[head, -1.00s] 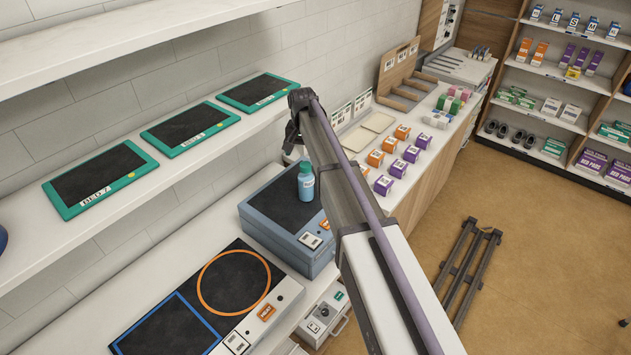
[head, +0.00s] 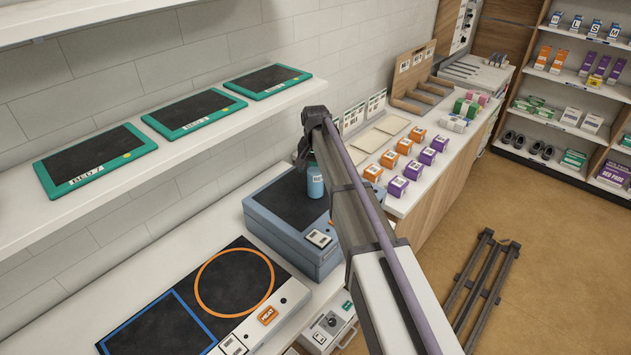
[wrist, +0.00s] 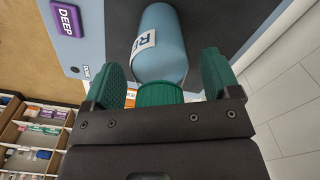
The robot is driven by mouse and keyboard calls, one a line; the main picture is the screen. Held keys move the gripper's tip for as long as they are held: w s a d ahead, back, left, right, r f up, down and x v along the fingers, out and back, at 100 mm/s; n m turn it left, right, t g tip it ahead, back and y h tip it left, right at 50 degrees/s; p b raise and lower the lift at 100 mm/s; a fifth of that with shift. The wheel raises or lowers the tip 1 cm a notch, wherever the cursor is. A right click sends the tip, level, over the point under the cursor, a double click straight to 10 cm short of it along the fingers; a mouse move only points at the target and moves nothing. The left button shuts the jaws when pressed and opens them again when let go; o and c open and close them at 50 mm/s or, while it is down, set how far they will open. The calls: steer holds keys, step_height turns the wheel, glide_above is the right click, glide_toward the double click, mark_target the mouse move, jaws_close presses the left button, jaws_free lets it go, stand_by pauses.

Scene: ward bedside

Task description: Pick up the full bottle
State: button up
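A blue bottle (head: 315,183) with a white label stands on the black top of a blue-grey box (head: 283,238). In the wrist view the bottle (wrist: 160,45) points its dark green cap (wrist: 160,94) at my gripper (wrist: 160,80). The two green-padded fingers are open, one on each side of the cap, with a gap showing on both sides. In the head view my gripper (head: 306,152) is at the bottle's top, and my arm hides part of it. How full the bottle is cannot be told.
A panel (head: 199,298) with an orange circle and a blue square lies front left. Green-framed trays (head: 97,160) stand on the shelf above. Orange and purple boxes (head: 398,186) are on the counter to the right. A wooden rack (head: 420,85) stands behind.

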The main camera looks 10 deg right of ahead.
steer(key=c, duration=1)
steer(key=shift+r, duration=0.2)
steer(key=shift+c, duration=0.2)
step_height(320, 180, up, 10)
steer(key=p, duration=1)
steer(key=shift+d+f, duration=0.1)
